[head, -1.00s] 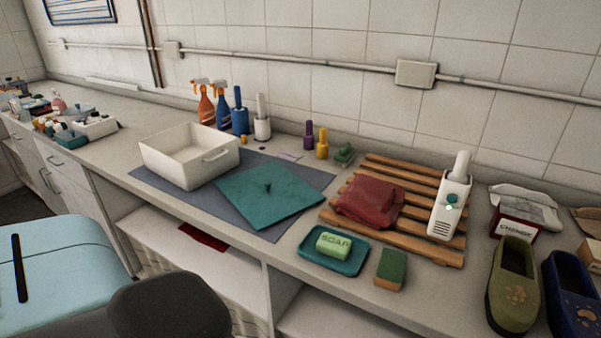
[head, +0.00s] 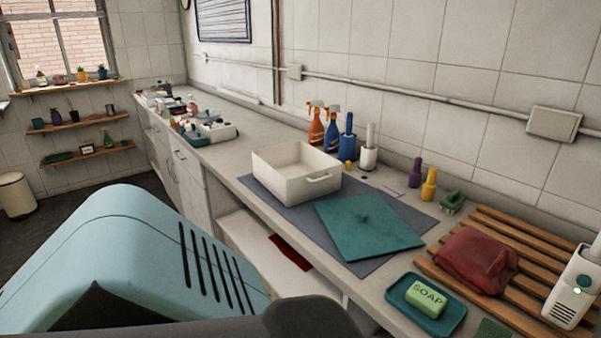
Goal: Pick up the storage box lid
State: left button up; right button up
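The storage box lid (head: 368,228) is a flat, square, teal panel with a small knob in its middle. It lies on the grey-blue mat (head: 271,202) on the counter, in front and to the right of the box. The white storage box (head: 284,181) stands open on the same mat, with a handle on its side. Neither of my grippers shows in the head view. A light blue and dark part of my own body fills the lower left.
Spray bottles (head: 317,130) stand behind the box. A teal soap dish (head: 442,317) with green soap (head: 425,298) lies right of the lid, near a wooden rack (head: 505,263) holding a red cloth (head: 476,261).

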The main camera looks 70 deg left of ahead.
aim_at(362, 227)
jog(key=i+u, duration=0.1)
jog(key=i, duration=0.3)
jog(key=u, duration=2.2)
